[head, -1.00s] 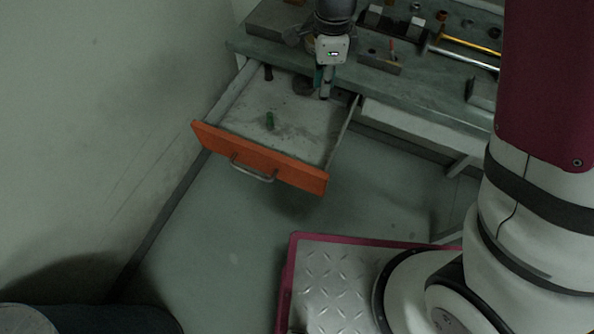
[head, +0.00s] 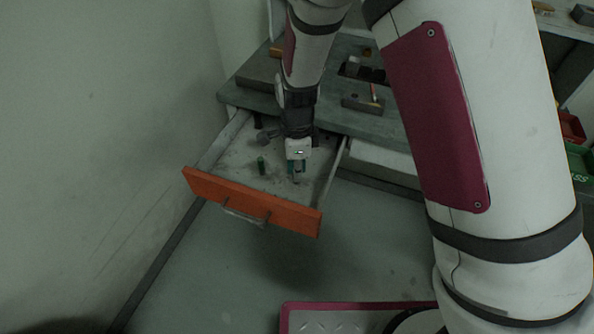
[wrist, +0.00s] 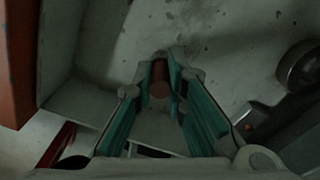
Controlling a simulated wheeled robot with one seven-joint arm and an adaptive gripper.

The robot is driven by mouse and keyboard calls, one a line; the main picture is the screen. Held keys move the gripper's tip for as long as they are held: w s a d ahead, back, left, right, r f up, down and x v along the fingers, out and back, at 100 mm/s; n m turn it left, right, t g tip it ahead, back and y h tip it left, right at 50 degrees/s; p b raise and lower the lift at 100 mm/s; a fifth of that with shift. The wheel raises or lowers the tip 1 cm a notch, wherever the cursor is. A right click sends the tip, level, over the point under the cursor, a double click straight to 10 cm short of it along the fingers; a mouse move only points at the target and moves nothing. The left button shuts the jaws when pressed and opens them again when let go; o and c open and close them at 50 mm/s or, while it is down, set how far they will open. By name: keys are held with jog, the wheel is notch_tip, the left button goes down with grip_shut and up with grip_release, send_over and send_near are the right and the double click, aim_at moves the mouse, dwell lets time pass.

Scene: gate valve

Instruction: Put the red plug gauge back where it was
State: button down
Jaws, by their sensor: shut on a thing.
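My gripper (head: 297,170) is over the open drawer, low near its right side in the head view. In the wrist view its teal fingers (wrist: 170,100) are closed around a dull red cylinder (wrist: 159,80), the red plug gauge. Its lower end is hidden, so I cannot tell whether it touches the drawer floor. The head view barely shows the plug. A green plug (head: 261,166) stands upright in the drawer, left of my gripper. The drawer's orange front (head: 250,202) faces the room.
A dark plug (head: 258,121) is at the drawer's back left. A dark round object (wrist: 302,68) lies on the drawer floor in the wrist view. The workbench (head: 350,118) behind carries a small grey tray (head: 363,104) and blocks.

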jog(key=shift+f, duration=0.5)
jog(key=shift+f, duration=0.1)
jog(key=c, duration=1.6)
grip_release()
